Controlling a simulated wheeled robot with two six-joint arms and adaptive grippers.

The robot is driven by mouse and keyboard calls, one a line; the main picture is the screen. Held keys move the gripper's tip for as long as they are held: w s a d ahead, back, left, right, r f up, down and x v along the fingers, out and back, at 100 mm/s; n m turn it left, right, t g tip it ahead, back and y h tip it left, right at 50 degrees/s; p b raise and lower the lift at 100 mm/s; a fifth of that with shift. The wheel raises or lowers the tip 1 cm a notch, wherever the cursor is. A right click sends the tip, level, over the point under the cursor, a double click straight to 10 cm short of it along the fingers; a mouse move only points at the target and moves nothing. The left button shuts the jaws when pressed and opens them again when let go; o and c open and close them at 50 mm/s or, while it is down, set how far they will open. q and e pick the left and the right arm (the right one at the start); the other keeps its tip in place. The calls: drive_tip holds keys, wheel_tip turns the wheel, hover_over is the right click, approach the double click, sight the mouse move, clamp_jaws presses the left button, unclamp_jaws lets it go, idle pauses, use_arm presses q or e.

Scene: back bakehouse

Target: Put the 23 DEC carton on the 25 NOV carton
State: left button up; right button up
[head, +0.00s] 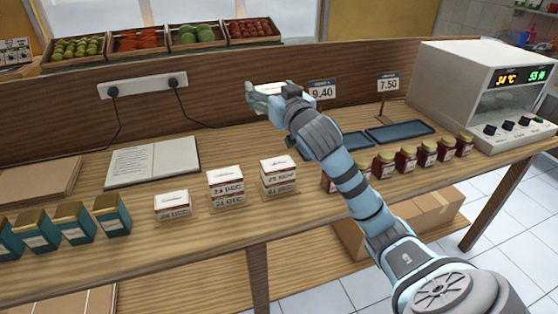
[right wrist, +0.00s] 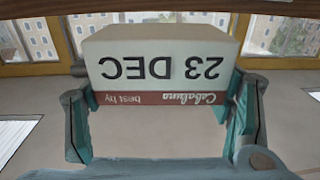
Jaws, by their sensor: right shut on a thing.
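My right gripper (head: 262,98) is shut on the 23 DEC carton (right wrist: 165,65), held up above the back of the counter. In the right wrist view its date face is upside down between the two teal fingers of my right gripper (right wrist: 160,118). In the head view the carton (head: 270,88) is mostly hidden by the gripper. On the counter, a carton stack (head: 278,174) has a small date that seems to read NOV. Left of it are another stack (head: 227,185) and a single carton (head: 172,205); their dates are hard to read. My left gripper is out of view.
Several jars (head: 405,158) and dark blue trays (head: 400,131) lie right of the cartons. An open notebook (head: 153,161) and several teal tins (head: 74,222) are at the left. A white oven-like machine (head: 480,85) stands at the right. The counter behind the stacks is clear.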

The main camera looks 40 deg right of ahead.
drive_tip(key=shift+d+r+m+h, duration=0.3)
drive_tip(key=shift+d+r+h, duration=0.1)
drive_tip(key=shift+d+r, duration=0.4)
drive_tip(key=shift+d+f, duration=0.1)
drive_tip(key=shift+f, duration=0.15)
wheel_tip(320, 180, down, 15)
drive_tip(key=b, duration=0.4)
drive_tip(key=shift+r, duration=0.1)
wheel_tip(320, 180, down, 4)
drive_tip(key=shift+f+b, duration=0.1)
drive_tip(key=shift+b, duration=0.75)
drive_tip(key=o, duration=1.2)
drive_tip(key=shift+o, duration=0.2)
